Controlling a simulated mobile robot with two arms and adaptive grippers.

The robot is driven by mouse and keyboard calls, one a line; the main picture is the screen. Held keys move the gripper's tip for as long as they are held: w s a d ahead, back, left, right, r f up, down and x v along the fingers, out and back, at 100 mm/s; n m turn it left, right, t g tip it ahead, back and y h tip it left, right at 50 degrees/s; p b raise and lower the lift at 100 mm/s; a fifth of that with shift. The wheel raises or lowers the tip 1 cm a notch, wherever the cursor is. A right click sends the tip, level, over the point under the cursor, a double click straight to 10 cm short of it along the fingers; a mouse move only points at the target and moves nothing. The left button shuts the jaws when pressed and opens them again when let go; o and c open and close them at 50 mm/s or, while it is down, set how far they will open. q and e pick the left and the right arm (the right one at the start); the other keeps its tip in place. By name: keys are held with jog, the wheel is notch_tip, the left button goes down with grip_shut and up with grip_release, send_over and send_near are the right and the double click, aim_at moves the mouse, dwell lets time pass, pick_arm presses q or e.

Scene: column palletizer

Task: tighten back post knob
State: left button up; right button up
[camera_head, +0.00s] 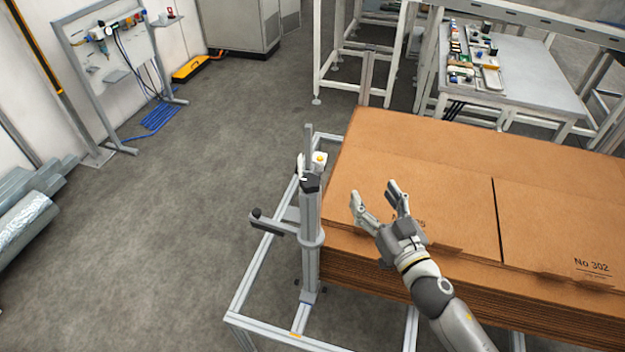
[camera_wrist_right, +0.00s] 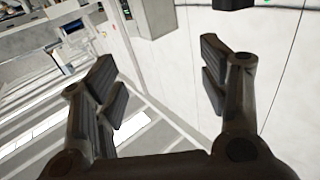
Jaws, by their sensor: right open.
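My right gripper (camera_head: 374,193) is open and empty above the left part of the cardboard stack. Its two spread fingers also show in the right wrist view (camera_wrist_right: 158,70), with nothing between them. A grey metal post (camera_head: 309,245) stands upright at the stack's left edge, to the left of the gripper and apart from it. The post has a dark cap near its top and a side arm ending in a dark knob-like part (camera_head: 257,213). A second upright post (camera_head: 367,78) stands behind the stack; I cannot make out a knob on it. My left gripper is not in view.
A white part with a yellow top (camera_head: 319,160) sits beside the near post. A workbench (camera_head: 535,75) with small items is behind.

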aim_at(319, 188)
jog(key=w+a+n+g+y, duration=0.1)
jog(key=w+a+y, duration=0.1)
jog(key=a, duration=0.2)
jog(key=w+a+f+n+g+y, duration=0.1)
jog(key=w+a+n+y, duration=0.1)
jog(key=a, duration=0.2)
jog(key=w+a+f+n+g+y+p, duration=0.1)
jog(key=w+a+n+g+y, duration=0.1)
jog(key=a, duration=0.3)
jog(key=shift+w+a+f, duration=0.1)
jog(key=shift+w+f, duration=0.1)
jog(key=shift+w, duration=0.3)
jog(key=shift+c, duration=0.4)
jog(key=c, duration=1)
